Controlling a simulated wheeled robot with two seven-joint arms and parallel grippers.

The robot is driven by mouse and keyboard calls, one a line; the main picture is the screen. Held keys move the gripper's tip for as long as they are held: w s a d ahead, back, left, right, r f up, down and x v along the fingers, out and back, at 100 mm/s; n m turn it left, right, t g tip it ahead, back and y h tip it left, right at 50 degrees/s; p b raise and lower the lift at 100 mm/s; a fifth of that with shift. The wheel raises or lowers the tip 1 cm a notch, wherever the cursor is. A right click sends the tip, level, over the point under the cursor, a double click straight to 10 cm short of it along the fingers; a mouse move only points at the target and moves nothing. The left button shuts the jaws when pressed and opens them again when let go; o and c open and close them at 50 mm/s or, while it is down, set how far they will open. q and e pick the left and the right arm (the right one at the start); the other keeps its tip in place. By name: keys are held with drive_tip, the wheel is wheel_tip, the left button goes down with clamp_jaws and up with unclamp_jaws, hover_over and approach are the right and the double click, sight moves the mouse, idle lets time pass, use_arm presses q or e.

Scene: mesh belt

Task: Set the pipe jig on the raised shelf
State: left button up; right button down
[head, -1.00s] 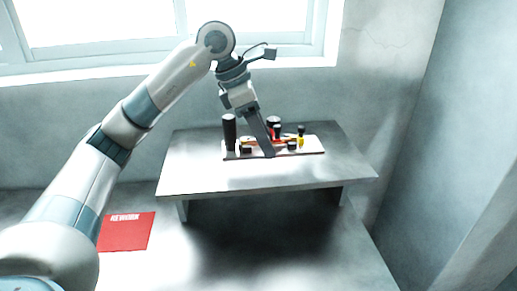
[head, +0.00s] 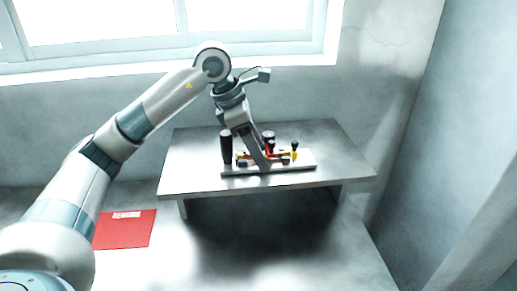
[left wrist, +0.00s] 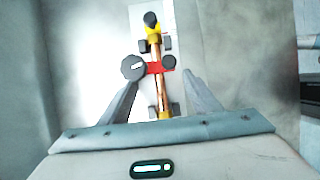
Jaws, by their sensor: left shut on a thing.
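The pipe jig (head: 268,168) is a pale flat plate carrying a tall black handle, black knobs, red and yellow parts and a copper-coloured pipe. It is over the grey raised shelf (head: 340,150), near its middle, and looks level. Whether its plate touches the shelf top I cannot tell. My left gripper (head: 264,166) reaches down at a slant and is shut on the jig. In the left wrist view the jig (left wrist: 158,68) lies between and beyond the two fingers (left wrist: 160,97); the exact grip spot is unclear. My right gripper is not in view.
A red card (head: 125,230) marked with white lettering lies on the lower table, left of the shelf. A wall and window stand behind, and another wall is on the right. The shelf has bare room left and right of the jig. Deep shadow lies under it.

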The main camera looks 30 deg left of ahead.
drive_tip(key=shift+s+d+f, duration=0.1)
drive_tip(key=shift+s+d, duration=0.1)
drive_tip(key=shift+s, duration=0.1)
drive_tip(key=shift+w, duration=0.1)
use_arm(q)
drive_tip(key=shift+f, duration=0.1)
drive_tip(key=o, duration=1.6)
drive_tip(key=shift+c, duration=0.2)
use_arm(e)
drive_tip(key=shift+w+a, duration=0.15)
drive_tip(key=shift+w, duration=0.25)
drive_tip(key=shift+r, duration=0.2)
